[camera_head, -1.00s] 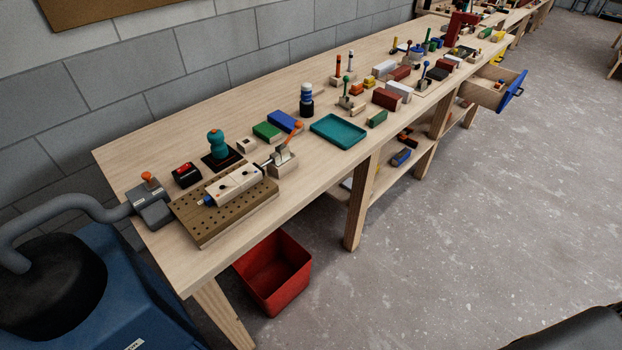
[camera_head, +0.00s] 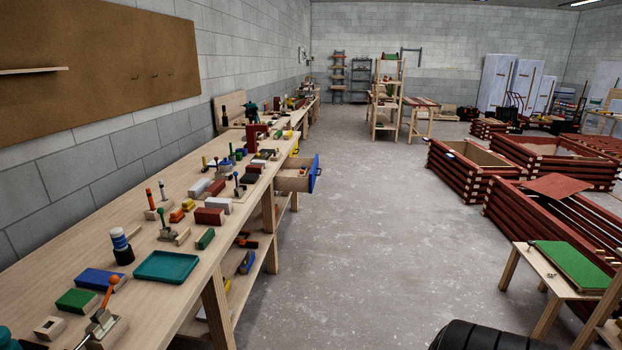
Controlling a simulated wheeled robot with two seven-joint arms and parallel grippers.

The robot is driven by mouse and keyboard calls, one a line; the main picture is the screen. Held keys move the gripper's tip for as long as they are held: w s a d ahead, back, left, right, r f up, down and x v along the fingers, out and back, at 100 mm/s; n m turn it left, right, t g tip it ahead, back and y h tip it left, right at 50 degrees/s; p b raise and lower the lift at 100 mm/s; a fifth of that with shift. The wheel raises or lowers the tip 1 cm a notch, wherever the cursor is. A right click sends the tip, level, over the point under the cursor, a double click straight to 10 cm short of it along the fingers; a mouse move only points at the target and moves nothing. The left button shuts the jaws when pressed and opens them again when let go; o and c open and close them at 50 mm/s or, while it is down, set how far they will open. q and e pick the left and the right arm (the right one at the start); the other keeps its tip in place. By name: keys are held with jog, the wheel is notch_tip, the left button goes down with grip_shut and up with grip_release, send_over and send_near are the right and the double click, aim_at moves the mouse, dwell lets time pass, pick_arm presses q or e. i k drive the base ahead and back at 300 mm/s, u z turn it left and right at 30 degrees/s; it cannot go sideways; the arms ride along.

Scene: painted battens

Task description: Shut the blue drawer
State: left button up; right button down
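The blue drawer (camera_head: 315,173) is pulled out from the right side of the long workbench, below its top. Its front panel is blue and its box is light wood, with small things showing inside. A yellow item shows just above and behind it. Neither of my grippers is in view, so nothing of mine is seen touching the drawer.
The workbench (camera_head: 60,245) runs along the left wall, with a teal tray (camera_head: 167,267) and several blocks on it. The concrete floor (camera_head: 370,240) beside it is clear. Red batten frames (camera_head: 470,170) and a green-topped table (camera_head: 570,266) stand at right.

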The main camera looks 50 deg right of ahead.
aim_at(288, 178)
jog(key=z, duration=0.55)
jog(key=k, duration=0.6)
jog(key=z, duration=1.1)
jog(key=i, duration=1.15)
jog(key=z, duration=0.2)
jog(key=i, duration=1.6)
jog(key=u, duration=0.05)
jog(key=k, duration=0.6)
jog(key=z, duration=0.7)
jog(key=i, duration=0.5)
jog(key=u, duration=0.45)
jog(key=i, duration=1.05)
jog(key=u, duration=1.45)
jog(key=i, duration=0.55)
jog(key=u, duration=0.55)
